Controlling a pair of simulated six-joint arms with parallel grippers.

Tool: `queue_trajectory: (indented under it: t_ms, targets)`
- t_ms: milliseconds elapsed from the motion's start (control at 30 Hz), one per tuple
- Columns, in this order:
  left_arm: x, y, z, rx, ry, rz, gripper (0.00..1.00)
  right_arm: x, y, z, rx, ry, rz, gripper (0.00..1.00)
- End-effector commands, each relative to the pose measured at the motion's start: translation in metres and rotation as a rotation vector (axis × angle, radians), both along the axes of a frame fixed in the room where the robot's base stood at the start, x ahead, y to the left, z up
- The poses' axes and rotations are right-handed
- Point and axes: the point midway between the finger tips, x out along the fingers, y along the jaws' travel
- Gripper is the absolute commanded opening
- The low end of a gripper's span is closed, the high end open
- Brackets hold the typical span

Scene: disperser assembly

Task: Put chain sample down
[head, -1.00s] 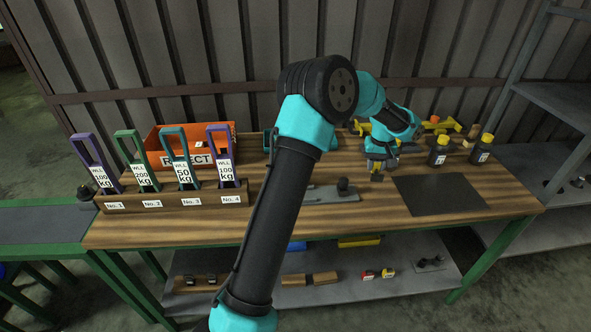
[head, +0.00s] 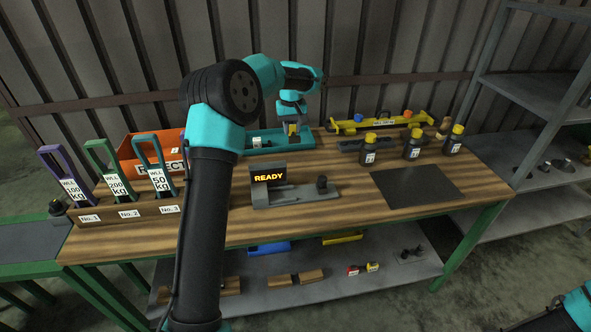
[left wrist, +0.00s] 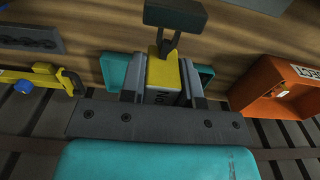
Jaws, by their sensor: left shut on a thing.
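The chain sample (left wrist: 165,72) is a small block with a yellow face, a label starting "No" and a dark link at its far end. My left gripper (left wrist: 163,88) is shut on it, one finger on each side. In the head view the left gripper (head: 292,130) is at the back of the bench, at the teal tray (head: 262,145). The tray shows on both sides of the fingers in the left wrist view (left wrist: 116,72). I cannot tell whether the sample touches the tray. My right gripper is out of view.
The orange reject bin (head: 135,150) stands left of the tray. A fixture with a READY display (head: 268,175) is in front. Bottles (head: 412,145), a yellow beam (head: 380,123) and a dark mat (head: 415,187) are to the right. Tagged slings stand in a wooden rack (head: 110,212).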

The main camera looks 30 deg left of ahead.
Motion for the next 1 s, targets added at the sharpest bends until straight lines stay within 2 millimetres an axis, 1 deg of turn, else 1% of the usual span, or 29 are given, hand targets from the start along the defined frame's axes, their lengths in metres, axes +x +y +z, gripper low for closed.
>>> queue_trajectory:
  t_ms: [133, 267, 600, 733, 833, 1000]
  targets:
    - [0.000, 0.000, -0.005, 0.001, 0.001, 0.000, 0.00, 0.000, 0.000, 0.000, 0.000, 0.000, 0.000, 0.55]
    - [0.000, 0.000, -0.023, 0.000, 0.003, 0.000, 0.00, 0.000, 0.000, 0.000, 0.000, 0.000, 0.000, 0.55]
    - [-0.001, 0.000, -0.093, 0.000, 0.003, 0.000, 0.00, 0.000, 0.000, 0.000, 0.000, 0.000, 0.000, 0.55]
    - [-0.001, 0.000, -0.119, 0.000, 0.003, 0.001, 0.00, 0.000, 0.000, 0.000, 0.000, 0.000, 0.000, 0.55]
    - [0.000, 0.000, -0.130, -0.001, 0.001, 0.001, 0.00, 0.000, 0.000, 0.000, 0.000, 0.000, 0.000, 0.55]
    - [0.000, 0.000, -0.135, 0.001, -0.001, 0.000, 0.00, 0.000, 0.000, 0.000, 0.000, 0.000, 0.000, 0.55]
